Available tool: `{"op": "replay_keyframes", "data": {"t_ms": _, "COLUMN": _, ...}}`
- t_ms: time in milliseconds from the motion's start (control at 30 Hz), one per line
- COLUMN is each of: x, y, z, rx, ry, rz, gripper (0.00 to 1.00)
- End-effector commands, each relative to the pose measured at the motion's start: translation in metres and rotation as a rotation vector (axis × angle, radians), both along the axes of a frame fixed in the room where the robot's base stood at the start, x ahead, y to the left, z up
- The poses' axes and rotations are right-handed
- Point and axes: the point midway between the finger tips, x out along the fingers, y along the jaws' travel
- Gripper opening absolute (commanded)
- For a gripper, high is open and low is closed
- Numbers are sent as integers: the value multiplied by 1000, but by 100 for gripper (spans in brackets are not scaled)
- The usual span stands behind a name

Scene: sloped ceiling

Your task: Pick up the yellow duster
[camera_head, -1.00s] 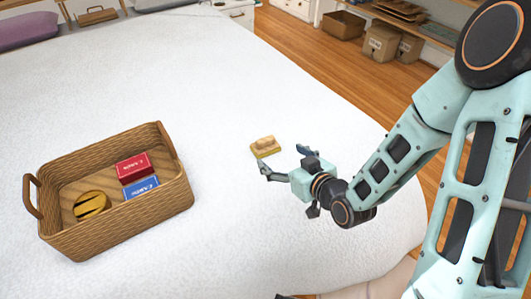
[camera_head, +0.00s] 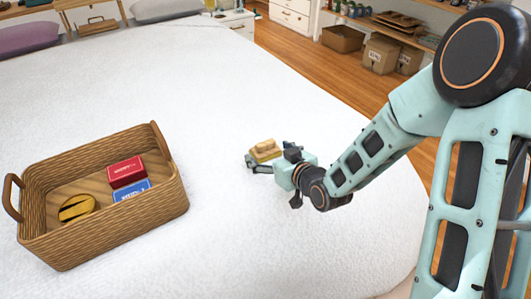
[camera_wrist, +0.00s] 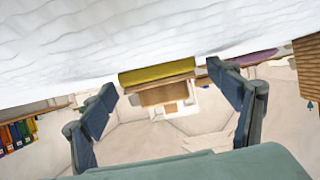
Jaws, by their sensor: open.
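The yellow duster (camera_head: 264,151) lies on the white bed cover, with a pale tan block-like top. In the wrist view the duster (camera_wrist: 157,76) is ahead, with a yellow strip along one side and a tan part beside it. My gripper (camera_head: 266,162) is open, its fingers spread on either side of the duster. In the wrist view the fingers of my gripper (camera_wrist: 168,90) stand apart with the duster between and beyond their tips. I cannot tell whether either finger touches it.
A wicker basket (camera_head: 110,230) stands on the bed (camera_head: 240,230) to the left, holding a red box (camera_head: 127,171), a blue box (camera_head: 132,190) and a round yellow-and-black item (camera_head: 76,208). The cover between basket and gripper is clear. The bed's edge lies to the right.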

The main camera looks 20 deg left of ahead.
Motion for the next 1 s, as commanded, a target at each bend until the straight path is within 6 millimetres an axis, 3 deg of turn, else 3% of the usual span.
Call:
{"op": "replay_keyframes", "data": {"t_ms": 300, "x": 4, "y": 4, "z": -2, "rx": 0, "ry": 0, "rz": 0, "gripper": 81}}
{"op": "replay_keyframes", "data": {"t_ms": 700, "x": 4, "y": 4, "z": -2, "rx": 0, "ry": 0, "rz": 0, "gripper": 37}}
{"op": "replay_keyframes", "data": {"t_ms": 1000, "x": 5, "y": 4, "z": -1, "rx": 0, "ry": -1, "rz": -1, "gripper": 36}}
